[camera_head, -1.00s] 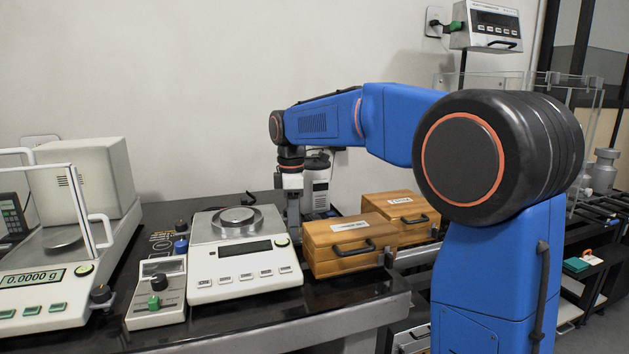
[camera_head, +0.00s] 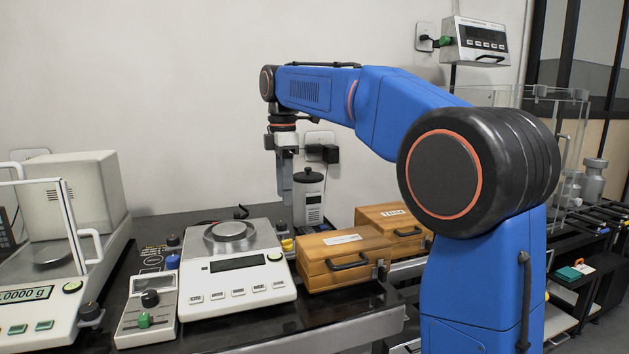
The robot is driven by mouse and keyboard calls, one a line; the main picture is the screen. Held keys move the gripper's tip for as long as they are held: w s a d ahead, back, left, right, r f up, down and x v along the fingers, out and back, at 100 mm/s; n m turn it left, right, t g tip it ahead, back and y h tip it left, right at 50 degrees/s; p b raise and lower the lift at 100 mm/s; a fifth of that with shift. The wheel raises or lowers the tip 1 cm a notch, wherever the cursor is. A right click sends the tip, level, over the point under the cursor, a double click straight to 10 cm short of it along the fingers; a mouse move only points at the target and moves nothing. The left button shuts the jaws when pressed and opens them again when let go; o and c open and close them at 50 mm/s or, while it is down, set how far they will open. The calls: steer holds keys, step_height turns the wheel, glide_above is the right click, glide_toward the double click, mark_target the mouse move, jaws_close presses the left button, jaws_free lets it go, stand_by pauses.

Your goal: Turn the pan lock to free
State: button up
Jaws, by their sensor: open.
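No label reading pan lock is legible, so I cannot tell which control it is. A dark knob (camera_head: 90,312) sits at the right front of the glass-shielded balance (camera_head: 100,245) at left. A small control box (camera_head: 148,330) carries a black knob (camera_head: 150,298) and a green knob (camera_head: 143,321). A low balance (camera_head: 212,303) with a round metal pan (camera_head: 229,232) stands right of it. A small yellow part (camera_head: 287,244) shows at that balance's back right. My gripper (camera_head: 285,205) is open, pointing down near the yellow part; its fingertips are small and partly hidden.
Two wooden cases (camera_head: 345,268) (camera_head: 385,216) stand right of the low balance. A grey-and-black bottle-shaped device (camera_head: 308,198) stands close behind my gripper. A wall display (camera_head: 474,42) hangs at upper right.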

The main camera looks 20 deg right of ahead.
step_height(320, 180, up, 4)
steer(key=s+d+m+t+y, duration=0.2)
steer(key=s+d+m, duration=0.3)
steer(key=m, duration=0.5)
steer(key=shift+s+d+t+y, duration=0.15)
steer(key=shift+s+t+y, duration=0.15)
steer(key=shift+s+t, duration=0.75)
steer(key=shift+s+f+g, duration=0.1)
steer(key=shift+s+g, duration=0.15)
steer(key=shift+c, duration=1.4)
steer(key=n+g+y, duration=0.2)
steer(key=n+g, duration=0.2)
steer(key=n, duration=0.8)
glide_toward(288, 240)
steer(key=x, duration=0.8)
steer(key=shift+w+f, duration=0.1)
steer(key=shift+f, duration=0.2)
